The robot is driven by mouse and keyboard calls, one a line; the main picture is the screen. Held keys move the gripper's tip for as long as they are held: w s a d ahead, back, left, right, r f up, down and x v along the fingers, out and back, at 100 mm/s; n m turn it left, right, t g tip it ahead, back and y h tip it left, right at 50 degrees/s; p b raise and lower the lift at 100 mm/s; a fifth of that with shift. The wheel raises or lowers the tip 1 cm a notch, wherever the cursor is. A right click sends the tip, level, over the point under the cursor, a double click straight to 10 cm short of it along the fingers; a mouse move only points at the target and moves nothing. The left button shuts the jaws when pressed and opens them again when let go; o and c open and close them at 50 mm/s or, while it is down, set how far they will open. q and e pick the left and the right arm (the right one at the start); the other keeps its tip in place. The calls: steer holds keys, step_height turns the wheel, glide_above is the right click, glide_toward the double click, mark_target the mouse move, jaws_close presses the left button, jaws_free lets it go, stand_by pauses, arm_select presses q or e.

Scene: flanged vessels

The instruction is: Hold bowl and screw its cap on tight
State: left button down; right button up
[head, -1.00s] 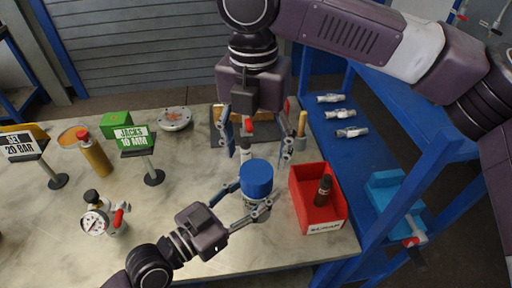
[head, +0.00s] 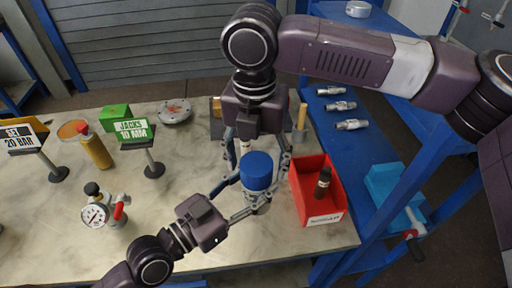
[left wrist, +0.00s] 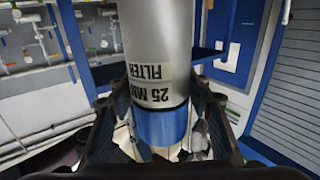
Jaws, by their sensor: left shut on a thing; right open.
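The blue cap (head: 257,167) sits on top of the silver bowl (head: 257,204) near the bench's front edge. My left gripper (head: 252,206) is shut on the bowl below the cap and comes in from the left. In the left wrist view the silver bowl (left wrist: 158,45), with upside-down filter lettering, stands between my fingers, with the blue part (left wrist: 161,126) at its lower end. My right gripper (head: 258,155) points down, open, its fingers on either side of the cap. Whether they touch the cap, and how tight it is, I cannot tell.
A red bin (head: 331,206) with a dark bottle (head: 322,184) stands close on the right. A gauge (head: 95,215), a yellow bottle (head: 96,149) and a green sign (head: 132,131) stand left. A wooden-handled tool (head: 301,117) is behind.

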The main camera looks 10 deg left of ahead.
steer(key=shift+f, duration=0.95)
